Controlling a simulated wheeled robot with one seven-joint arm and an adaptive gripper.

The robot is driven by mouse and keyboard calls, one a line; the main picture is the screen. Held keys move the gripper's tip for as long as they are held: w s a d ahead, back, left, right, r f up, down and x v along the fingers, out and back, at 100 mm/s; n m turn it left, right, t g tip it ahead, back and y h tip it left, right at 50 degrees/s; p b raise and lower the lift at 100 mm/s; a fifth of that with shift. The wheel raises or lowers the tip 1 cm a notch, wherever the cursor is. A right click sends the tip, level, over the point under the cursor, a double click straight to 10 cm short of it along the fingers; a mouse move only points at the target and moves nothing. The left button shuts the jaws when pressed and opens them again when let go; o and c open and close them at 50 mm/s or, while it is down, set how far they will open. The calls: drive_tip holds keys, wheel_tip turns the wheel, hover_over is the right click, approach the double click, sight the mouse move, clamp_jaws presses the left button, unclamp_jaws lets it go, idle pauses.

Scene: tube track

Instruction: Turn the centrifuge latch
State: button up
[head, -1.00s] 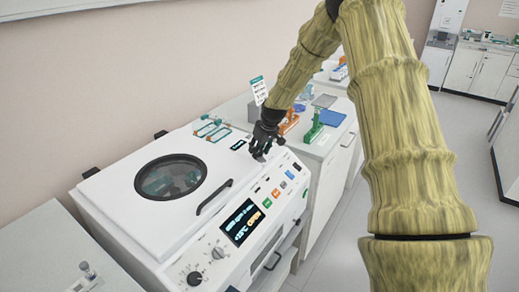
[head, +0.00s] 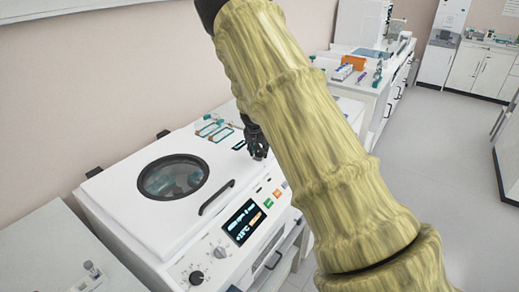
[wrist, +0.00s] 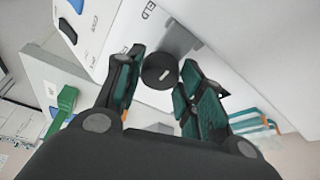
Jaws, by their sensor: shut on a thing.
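The white centrifuge (head: 110,220) stands at the left in the head view, with its lid down and a round window (head: 172,177) in the lid. My gripper (head: 259,152) is at the lid's right end, at the top of the front edge. In the wrist view a round black latch knob (wrist: 160,72) with a pale mark sits between the two teal-padded fingers of my gripper (wrist: 158,88). In the head view the latch is hidden behind my gripper.
A black lid handle (head: 216,197) and a lit display (head: 244,222) lie to the left of my gripper. My arm covers the right of the panel. A green item (wrist: 68,112) shows beyond the fingers.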

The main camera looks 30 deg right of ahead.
drive_tip(key=shift+w+r+m, duration=0.1)
drive_tip(key=shift+m, duration=0.5)
drive_tip(key=shift+g, duration=0.3)
drive_tip(key=o, duration=1)
drive_tip(key=v, duration=1.1)
drive_tip(key=shift+a+r, duration=0.25)
drive_tip(key=shift+r, duration=0.1)
